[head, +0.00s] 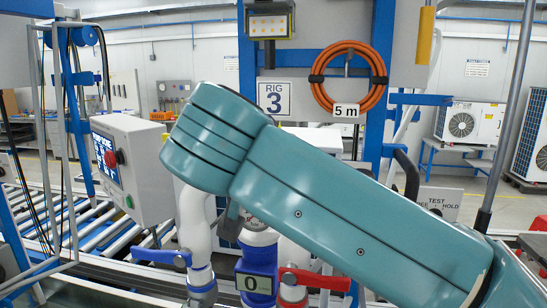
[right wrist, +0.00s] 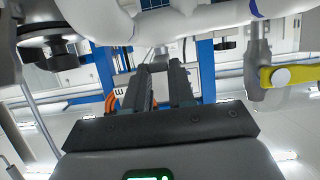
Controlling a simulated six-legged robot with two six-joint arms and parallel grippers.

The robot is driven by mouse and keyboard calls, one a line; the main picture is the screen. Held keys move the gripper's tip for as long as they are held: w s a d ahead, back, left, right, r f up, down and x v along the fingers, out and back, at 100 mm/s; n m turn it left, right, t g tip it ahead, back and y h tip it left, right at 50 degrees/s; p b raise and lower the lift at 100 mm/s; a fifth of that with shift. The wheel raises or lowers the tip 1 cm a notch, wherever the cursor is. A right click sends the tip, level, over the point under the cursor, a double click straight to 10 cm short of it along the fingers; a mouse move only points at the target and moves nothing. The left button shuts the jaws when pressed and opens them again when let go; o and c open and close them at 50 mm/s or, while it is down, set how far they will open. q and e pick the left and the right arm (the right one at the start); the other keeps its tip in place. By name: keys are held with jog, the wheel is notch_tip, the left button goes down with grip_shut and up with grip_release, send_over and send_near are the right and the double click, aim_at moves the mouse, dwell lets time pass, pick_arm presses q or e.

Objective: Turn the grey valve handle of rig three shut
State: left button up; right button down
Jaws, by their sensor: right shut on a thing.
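My right arm crosses the head view from the lower right and hides its own gripper and much of the pipework under the rig 3 sign (head: 275,98). A dark grey lever-like piece (head: 230,222) shows just below the arm, beside the white pipe; I cannot tell whether it is handle or finger. In the right wrist view, my right gripper's two dark fingers (right wrist: 164,68) reach up to the white pipe (right wrist: 185,25). They are shut on a grey piece at their tips, which appears to be the grey valve handle, mostly hidden. My left gripper is out of view.
A blue handle (head: 161,257) and a red handle (head: 315,281) flank a blue meter (head: 254,285) reading 0. A control box (head: 133,170) with a red button stands left. An orange hose coil (head: 348,78) hangs above. A yellow handle (right wrist: 290,76) shows in the wrist view.

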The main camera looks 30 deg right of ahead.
jog(key=shift+a+f, duration=0.1)
jog(key=shift+f, duration=0.15)
jog(key=c, duration=0.9)
grip_release()
jog(key=shift+c, duration=0.2)
jog(key=shift+w, duration=0.2)
jog(key=shift+r, duration=0.1)
jog(key=v, duration=1.6)
jog(key=shift+r, duration=0.25)
